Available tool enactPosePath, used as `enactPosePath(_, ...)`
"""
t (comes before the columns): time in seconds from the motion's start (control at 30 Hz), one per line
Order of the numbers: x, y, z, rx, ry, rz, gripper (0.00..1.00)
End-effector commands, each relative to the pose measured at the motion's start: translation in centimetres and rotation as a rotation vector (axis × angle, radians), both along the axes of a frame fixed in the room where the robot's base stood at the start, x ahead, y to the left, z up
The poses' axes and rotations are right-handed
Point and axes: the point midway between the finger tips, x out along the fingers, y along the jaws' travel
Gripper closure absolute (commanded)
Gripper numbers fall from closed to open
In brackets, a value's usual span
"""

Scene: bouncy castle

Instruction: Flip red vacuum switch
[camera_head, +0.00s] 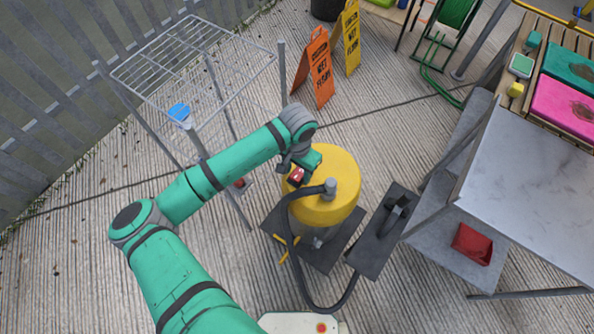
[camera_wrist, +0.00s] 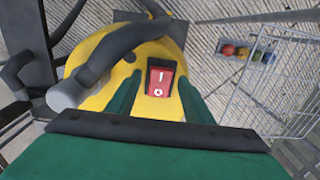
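The yellow vacuum (camera_head: 340,172) stands on a dark mat in the middle of the head view, with a grey hose on its lid. Its red rocker switch (camera_wrist: 161,78) sits in the lid in the wrist view, with a white line at the top and a circle below. I cannot tell which side is pressed. The switch also shows in the head view (camera_head: 297,175). My gripper (camera_wrist: 160,84) is open, one green finger to each side of the switch, above the lid. Contact cannot be made out.
A wire rack (camera_head: 195,60) stands to the left. Orange (camera_head: 318,72) and yellow (camera_head: 347,40) wet-floor signs stand behind. A metal table (camera_head: 535,185) is at the right, with a red tray (camera_head: 472,244) on its lower shelf. The hose loops in front of the vacuum.

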Motion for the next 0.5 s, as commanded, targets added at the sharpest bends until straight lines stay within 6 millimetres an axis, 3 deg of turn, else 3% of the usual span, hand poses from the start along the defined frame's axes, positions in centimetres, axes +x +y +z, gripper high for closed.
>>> enactPosePath(0.03,0.0,0.05,0.01,0.0,0.0,0.001,0.63)
enactPosePath(0.17,0.01,0.14,0.02,0.0,0.0,0.003,0.94)
enactPosePath(0.5,-0.24,0.27,-0.11,-0.031,-0.036,0.004,0.94)
